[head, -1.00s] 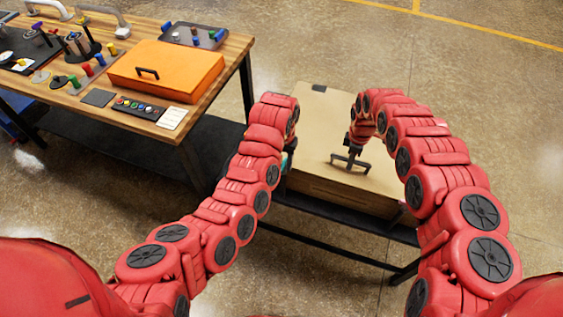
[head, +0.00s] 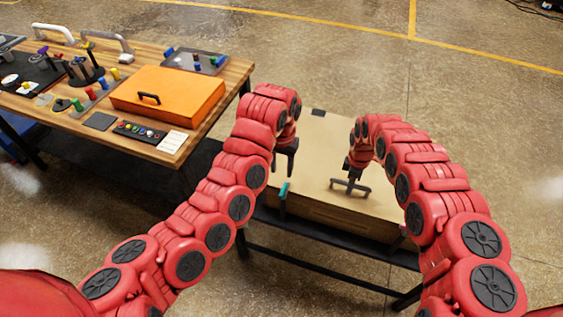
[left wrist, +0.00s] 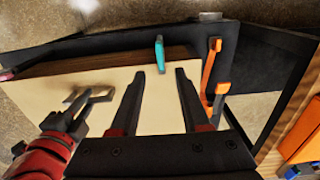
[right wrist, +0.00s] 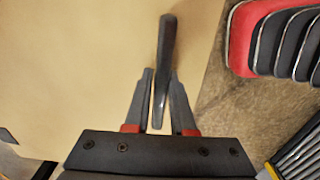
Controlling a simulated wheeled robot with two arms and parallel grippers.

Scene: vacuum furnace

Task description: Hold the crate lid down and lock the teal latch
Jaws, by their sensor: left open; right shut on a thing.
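The crate's tan lid (head: 320,150) lies flat and looks closed. A dark bar handle (head: 365,188) stands on the lid. My right gripper (head: 352,178) is shut on this handle; the right wrist view shows the handle (right wrist: 167,40) between its fingers. The teal latch (head: 284,189) is at the crate's edge on the left. It also shows in the left wrist view (left wrist: 160,54), sticking up past the lid edge. My left gripper (left wrist: 159,72) is open and empty above the lid, apart from the latch. I cannot tell whether the latch is locked.
The crate rests on a low dark stand (head: 330,262). A wooden workbench (head: 215,108) on the left carries an orange case (head: 185,95), a tray (head: 200,62) and small parts. In the left wrist view an orange bar (left wrist: 212,60) is near the crate.

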